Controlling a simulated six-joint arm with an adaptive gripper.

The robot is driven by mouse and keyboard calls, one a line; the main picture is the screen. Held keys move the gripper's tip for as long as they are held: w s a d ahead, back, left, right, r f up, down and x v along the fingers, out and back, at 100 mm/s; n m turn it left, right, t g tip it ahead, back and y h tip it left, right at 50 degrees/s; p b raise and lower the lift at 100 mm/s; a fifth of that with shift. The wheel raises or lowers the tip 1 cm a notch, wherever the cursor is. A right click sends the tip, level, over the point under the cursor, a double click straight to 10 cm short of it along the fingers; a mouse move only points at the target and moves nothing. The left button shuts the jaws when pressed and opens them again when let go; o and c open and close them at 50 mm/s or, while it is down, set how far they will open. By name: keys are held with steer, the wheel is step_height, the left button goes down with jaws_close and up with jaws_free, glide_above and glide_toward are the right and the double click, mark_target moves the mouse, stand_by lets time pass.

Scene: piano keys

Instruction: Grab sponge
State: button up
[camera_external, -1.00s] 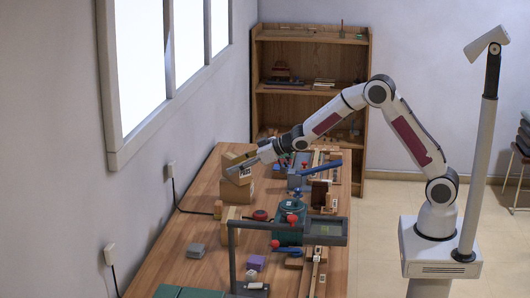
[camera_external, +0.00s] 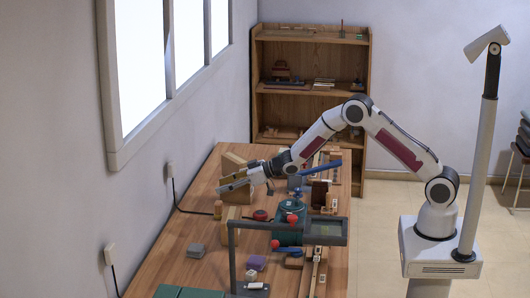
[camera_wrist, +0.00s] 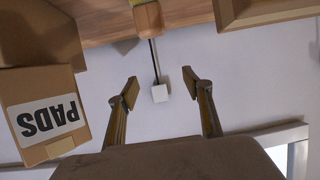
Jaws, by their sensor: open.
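My gripper (camera_external: 228,184) is in the air over the left side of the workbench, close to stacked cardboard boxes. In the wrist view my gripper (camera_wrist: 165,90) has its two fingers spread, with only wall and a white socket visible between them. I cannot identify a sponge with certainty. Neither block shows in the wrist view.
A cardboard box marked PADS (camera_wrist: 22,90) is left of the fingers in the wrist view. The wooden bench (camera_external: 165,262) holds a teal machine (camera_external: 288,228), a dark stand (camera_external: 232,262) and tools. A wall with a socket (camera_wrist: 160,93) borders it.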

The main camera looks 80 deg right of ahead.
mark_target(221, 202)
steer(key=shift+f, duration=0.15)
steer(key=shift+f, duration=1.6)
steer(key=shift+f, duration=1.8)
steer(key=shift+x, duration=1.5)
steer(key=shift+r, duration=0.1)
steer(key=c, duration=1.2)
